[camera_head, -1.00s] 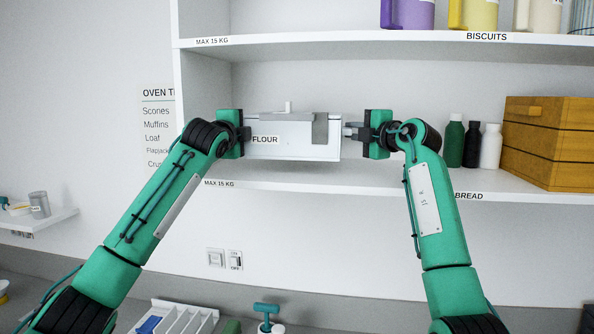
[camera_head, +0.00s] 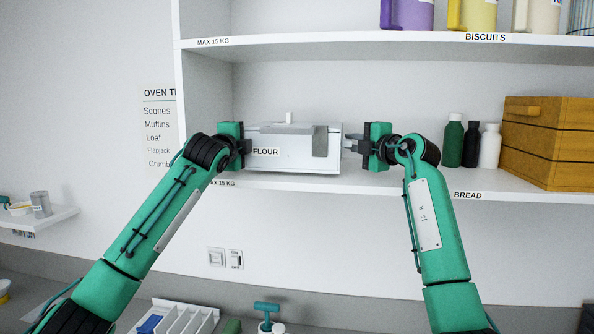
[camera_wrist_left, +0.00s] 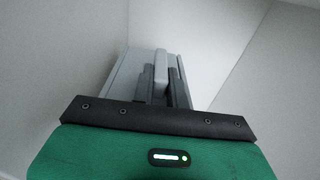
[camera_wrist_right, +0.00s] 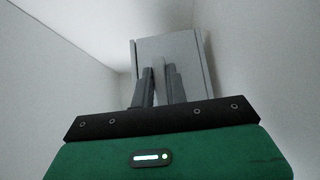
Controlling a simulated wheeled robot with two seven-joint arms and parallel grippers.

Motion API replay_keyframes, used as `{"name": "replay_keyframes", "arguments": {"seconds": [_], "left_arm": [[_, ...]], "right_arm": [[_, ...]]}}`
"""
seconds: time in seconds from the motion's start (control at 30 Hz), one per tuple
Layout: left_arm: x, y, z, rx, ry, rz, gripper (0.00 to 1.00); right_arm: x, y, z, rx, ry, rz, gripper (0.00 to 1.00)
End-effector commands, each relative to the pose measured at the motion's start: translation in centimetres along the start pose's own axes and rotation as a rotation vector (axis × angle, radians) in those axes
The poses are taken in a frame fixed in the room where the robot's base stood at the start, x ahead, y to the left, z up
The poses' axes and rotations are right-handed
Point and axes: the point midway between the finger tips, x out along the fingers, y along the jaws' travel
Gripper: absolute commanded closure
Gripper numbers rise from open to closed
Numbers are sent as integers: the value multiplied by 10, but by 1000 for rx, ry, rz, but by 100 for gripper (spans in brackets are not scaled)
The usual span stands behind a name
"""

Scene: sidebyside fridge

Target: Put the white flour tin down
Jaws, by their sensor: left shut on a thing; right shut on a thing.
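The white flour tin (camera_head: 290,160), a box with a FLOUR label, a lid knob and a grey patch, is upright at the lower shelf (camera_head: 380,183). Its base looks level with the shelf; I cannot tell if it touches. My left gripper (camera_head: 246,147) is shut on the tin's left end, and my right gripper (camera_head: 352,145) is shut on its right end. The tin also shows beyond the fingers in the left wrist view (camera_wrist_left: 128,75) and the right wrist view (camera_wrist_right: 178,48). The exact grip points are partly hidden.
Green, black and white bottles (camera_head: 471,145) and a wooden bread box (camera_head: 548,140) stand to the right on the same shelf. The upper shelf (camera_head: 380,42) runs above, holding several containers. A side wall panel (camera_head: 205,100) stands close to my left gripper.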

Motion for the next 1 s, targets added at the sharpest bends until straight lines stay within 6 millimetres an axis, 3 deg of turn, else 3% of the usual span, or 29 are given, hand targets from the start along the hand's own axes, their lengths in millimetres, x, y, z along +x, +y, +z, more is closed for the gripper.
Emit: {"name": "replay_keyframes", "arguments": {"seconds": [0.03, 0.2, 0.23, 0.33, 1.0], "left_arm": [[-1, 1, -9, 1, 15, -6, 100], [-1, 8, -10, 1, 16, -7, 100], [0, 10, -10, 1, 16, -3, 82], [0, 10, -9, 0, 14, -3, 64], [0, 10, -2, 0, 4, -2, 64]], "right_arm": [[3, -1, -8, -1, 12, 2, 100], [3, -9, -8, -1, 12, 2, 100], [3, -11, -8, -1, 13, -1, 82], [3, -10, -7, -1, 12, -1, 64], [1, -10, -2, -1, 3, 1, 64]]}}
